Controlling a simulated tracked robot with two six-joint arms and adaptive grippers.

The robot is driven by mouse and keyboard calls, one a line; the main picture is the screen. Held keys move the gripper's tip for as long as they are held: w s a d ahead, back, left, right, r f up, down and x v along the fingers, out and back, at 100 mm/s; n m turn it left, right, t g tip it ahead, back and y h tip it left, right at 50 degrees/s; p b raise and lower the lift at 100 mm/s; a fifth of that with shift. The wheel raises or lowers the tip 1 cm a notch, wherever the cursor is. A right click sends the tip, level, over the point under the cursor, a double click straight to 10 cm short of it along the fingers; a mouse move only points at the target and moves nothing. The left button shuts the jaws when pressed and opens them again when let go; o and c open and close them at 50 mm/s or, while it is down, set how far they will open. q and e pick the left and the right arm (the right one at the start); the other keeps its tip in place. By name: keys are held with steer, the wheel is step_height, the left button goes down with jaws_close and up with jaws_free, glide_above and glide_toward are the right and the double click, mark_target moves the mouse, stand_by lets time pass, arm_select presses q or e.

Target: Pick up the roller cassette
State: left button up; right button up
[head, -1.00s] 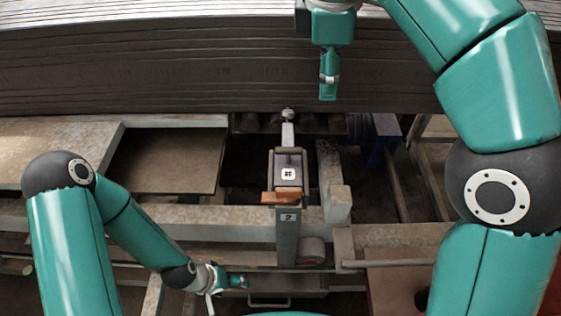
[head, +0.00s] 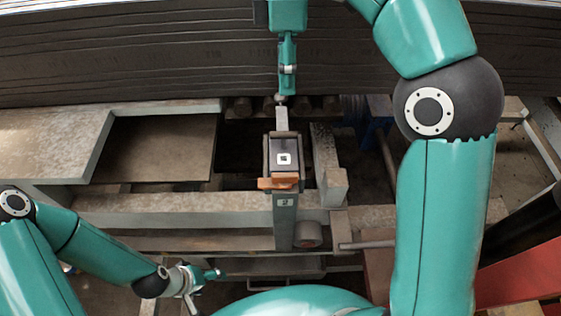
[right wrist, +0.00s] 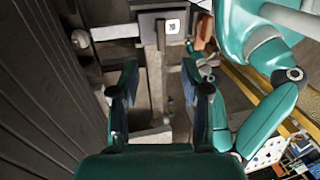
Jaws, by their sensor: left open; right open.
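The roller cassette appears to be the dark box with a white square marker (head: 284,158), standing on a grey post labelled 2 (head: 284,208). A narrow bar with a round knob (head: 281,99) extends from its far end. In the right wrist view the marked box (right wrist: 160,23) is at the top, ahead of the fingers. My right gripper (head: 287,88) is beyond the box, in line with the knob in the head view; contact cannot be told. In the wrist view my right gripper (right wrist: 160,78) is open and empty. My left gripper (head: 214,274) is open, low at left, apart from the box.
An orange-brown bar (head: 278,182) crosses the near side of the box. A tall ribbed dark wall (head: 150,60) stands behind. A pale block (head: 330,170) stands close at right, and a roller (head: 308,234) sits beside the post. Metal beams surround an open gap.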

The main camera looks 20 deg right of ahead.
steer(key=b, duration=0.2)
glide_above(286, 132)
steer(key=w, duration=0.1)
step_height(286, 132, down, 6)
steer(key=shift+s+f, duration=0.25)
steer(key=shift+f, duration=1.5)
steer(key=shift+s+f, duration=0.2)
steer(key=shift+f, duration=1.55)
jaws_close()
